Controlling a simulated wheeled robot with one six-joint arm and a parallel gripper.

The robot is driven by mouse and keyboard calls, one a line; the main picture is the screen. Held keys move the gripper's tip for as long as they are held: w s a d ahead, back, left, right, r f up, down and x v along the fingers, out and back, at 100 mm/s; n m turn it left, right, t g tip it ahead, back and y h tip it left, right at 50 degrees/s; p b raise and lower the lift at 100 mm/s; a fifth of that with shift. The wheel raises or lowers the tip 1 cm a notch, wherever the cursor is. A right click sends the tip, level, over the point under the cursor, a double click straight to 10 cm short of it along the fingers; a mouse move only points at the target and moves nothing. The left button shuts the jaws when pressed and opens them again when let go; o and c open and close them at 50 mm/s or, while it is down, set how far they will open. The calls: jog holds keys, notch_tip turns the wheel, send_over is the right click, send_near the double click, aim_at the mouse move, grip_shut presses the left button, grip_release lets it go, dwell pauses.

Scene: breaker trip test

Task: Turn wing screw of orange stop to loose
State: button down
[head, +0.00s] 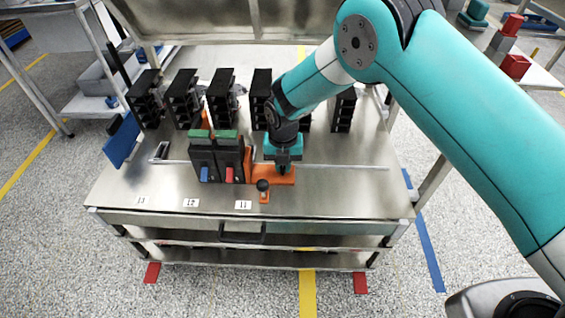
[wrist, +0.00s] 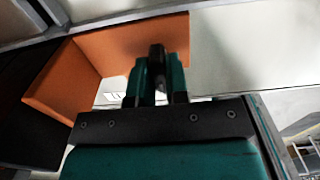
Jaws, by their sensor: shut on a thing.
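The orange stop (head: 262,174) sits on the metal table, just right of two black breakers. It also shows in the wrist view as an orange plate with an upright wall (wrist: 62,82). My gripper (head: 283,166) points down at the right part of the stop. In the wrist view my gripper (wrist: 157,75) has its teal fingers close together on a dark upright piece, the wing screw (wrist: 157,55), over the orange plate. How far the screw is turned cannot be told. A dark round knob (head: 263,185) stands on a small orange piece in front of the stop.
Two breakers, one with a blue lever (head: 204,174) and one with a red lever (head: 229,174), stand left of the stop. Several black units (head: 220,98) line the back. The table's front right (head: 340,195) is clear.

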dwell(0.3)
jog(key=c, duration=1.1)
grip_release()
jog(key=shift+r, duration=0.15)
notch_tip(320, 180, up, 17)
jog(key=shift+r+p, duration=0.1)
jog(key=shift+p, duration=0.4)
